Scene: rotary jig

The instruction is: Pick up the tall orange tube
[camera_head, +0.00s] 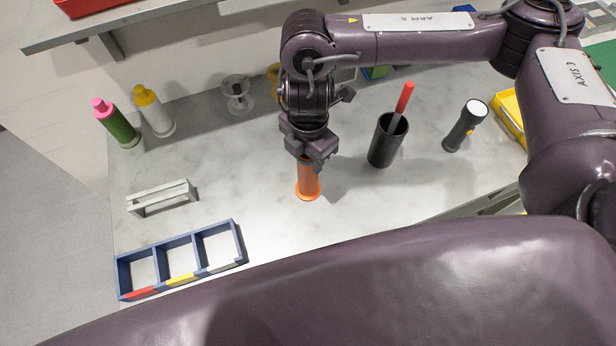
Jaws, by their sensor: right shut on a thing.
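The tall orange tube (308,183) stands upright in the middle of the grey table, with a wider orange rim at its foot. My right gripper (311,156) comes down on it from above and is shut on its upper part. The tube's top is hidden by the gripper. I cannot tell whether its foot touches the table or is just clear of it. My left gripper is not in view.
A black cup (383,148) with a red-handled tool and a flashlight (464,126) stand right. Green (117,125) and white (152,112) bottles and a clear spool (237,95) stand back left. A white rack (163,198) and blue divided tray (181,260) lie front left.

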